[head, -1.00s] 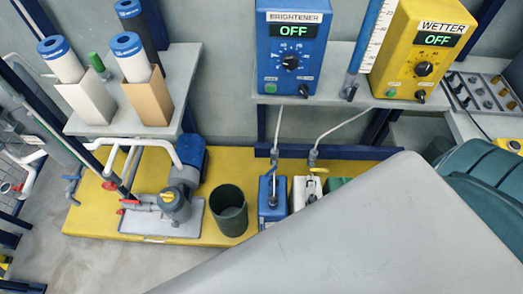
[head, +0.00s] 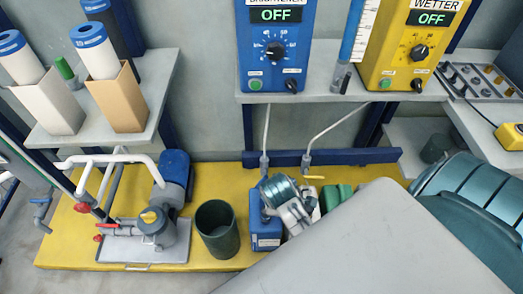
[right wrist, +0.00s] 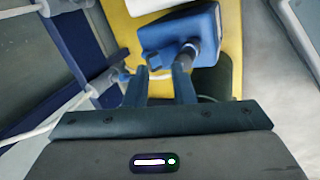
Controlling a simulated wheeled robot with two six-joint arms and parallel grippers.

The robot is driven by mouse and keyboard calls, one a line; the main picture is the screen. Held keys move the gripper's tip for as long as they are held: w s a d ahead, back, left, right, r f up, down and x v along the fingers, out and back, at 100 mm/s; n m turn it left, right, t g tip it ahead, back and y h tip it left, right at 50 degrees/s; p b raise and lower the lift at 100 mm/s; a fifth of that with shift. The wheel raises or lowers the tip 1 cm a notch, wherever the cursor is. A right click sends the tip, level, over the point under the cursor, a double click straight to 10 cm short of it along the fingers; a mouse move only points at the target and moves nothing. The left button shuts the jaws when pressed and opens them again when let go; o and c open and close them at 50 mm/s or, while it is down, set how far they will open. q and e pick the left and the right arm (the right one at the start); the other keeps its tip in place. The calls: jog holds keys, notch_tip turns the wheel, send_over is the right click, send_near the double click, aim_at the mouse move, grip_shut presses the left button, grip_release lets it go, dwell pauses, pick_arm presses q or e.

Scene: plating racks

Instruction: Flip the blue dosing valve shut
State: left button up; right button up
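The blue dosing valve sits at the lower end of the hose above the blue canister (head: 266,236); its grey top fitting (head: 264,160) shows in the head view, while its handle is hidden behind my right gripper (head: 285,212). The gripper is over the canister's top. In the right wrist view, my right gripper (right wrist: 161,73) has its two blue fingers apart, with nothing clearly held between them. The blue canister (right wrist: 178,32) lies just beyond the fingertips, and a grey pipe fitting (right wrist: 208,48) is close to the right finger. My left gripper is not in view.
A second valve with a yellow handle (head: 314,177) is to the right, above a green canister (head: 335,198). A dark round bin (head: 217,232) stands left of the blue canister. The brightener box (head: 275,50) and wetter box (head: 405,50) both read OFF.

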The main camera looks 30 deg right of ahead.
aim_at(261, 181)
jog(key=w+a+n+h, duration=0.1)
jog(key=w+a+n, duration=0.1)
jog(key=w+n, duration=0.7)
jog(key=shift+m, duration=0.5)
jog(key=b+x, duration=0.2)
jog(key=x, duration=0.8)
jog(key=shift+w+d+b, duration=0.1)
jog(key=shift+d+b, duration=0.05)
jog(key=shift+b, duration=0.2)
jog(key=shift+w+d+f, duration=0.15)
jog(key=shift+d+f, duration=0.05)
jog(key=shift+f, duration=0.3)
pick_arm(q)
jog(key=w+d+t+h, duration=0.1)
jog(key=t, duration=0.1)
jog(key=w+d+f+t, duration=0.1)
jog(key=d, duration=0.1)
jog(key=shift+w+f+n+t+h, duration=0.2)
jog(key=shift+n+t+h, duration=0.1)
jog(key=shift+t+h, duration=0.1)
pick_arm(e)
grip_shut()
